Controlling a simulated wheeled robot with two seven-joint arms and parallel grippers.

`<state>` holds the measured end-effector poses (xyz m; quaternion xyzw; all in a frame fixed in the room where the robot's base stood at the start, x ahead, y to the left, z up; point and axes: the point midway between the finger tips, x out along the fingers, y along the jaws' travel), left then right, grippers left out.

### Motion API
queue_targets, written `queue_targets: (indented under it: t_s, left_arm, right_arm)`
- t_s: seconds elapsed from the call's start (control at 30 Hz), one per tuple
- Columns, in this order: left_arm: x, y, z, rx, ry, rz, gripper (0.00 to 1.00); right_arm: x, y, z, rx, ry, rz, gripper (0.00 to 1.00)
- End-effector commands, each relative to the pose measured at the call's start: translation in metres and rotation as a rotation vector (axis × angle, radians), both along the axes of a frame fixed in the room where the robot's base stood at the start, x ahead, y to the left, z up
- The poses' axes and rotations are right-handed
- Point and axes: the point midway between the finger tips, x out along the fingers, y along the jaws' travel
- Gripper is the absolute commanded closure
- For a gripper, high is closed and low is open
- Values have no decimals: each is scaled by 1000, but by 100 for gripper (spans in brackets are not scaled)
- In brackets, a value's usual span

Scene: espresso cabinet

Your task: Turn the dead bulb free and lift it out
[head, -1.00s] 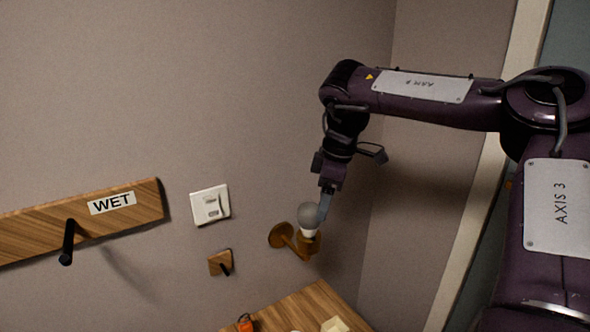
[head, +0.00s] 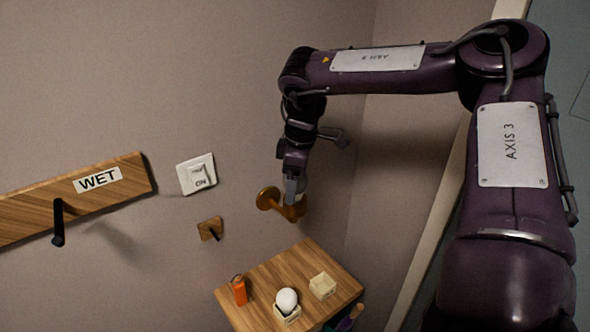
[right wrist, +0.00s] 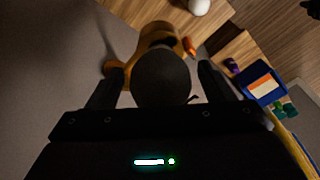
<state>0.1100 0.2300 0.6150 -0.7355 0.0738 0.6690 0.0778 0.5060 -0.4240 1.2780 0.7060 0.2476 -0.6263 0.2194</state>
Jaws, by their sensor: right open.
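The dead bulb (right wrist: 163,80) is dark grey and sits in the brass wall lamp. It shows between my right gripper's two fingers in the right wrist view. The lamp's round wall plate (head: 268,199) and its socket (head: 294,212) show in the head view, where my gripper mostly hides the bulb. My right gripper (head: 293,192) points down over the socket. In the right wrist view, my right gripper (right wrist: 158,82) is open, with one finger on each side of the bulb; contact cannot be told. My left gripper is not in view.
A wooden shelf (head: 270,278) below the lamp holds a white bulb (head: 287,301) in a cream holder, an empty cream tray (head: 322,286) and an orange item (head: 239,290). A white switch (head: 197,174), a small wooden hook (head: 210,229) and the WET board (head: 75,196) are on the wall.

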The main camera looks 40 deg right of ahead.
Motion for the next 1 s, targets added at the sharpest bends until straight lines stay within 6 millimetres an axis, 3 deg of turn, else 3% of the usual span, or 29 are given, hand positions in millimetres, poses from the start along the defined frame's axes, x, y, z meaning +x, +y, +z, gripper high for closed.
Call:
queue_targets:
  t_s: [0.2,0.57,0.83,1.0]
  left_arm:
    - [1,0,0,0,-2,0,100]
    - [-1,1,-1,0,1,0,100]
    - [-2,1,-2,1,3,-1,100]
    - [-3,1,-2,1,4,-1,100]
  right_arm:
    - [0,0,0,1,-1,0,28]
    - [0,0,0,1,-1,0,73]
    - [0,0,0,0,0,188,73]
    - [0,0,0,0,-1,212,73]
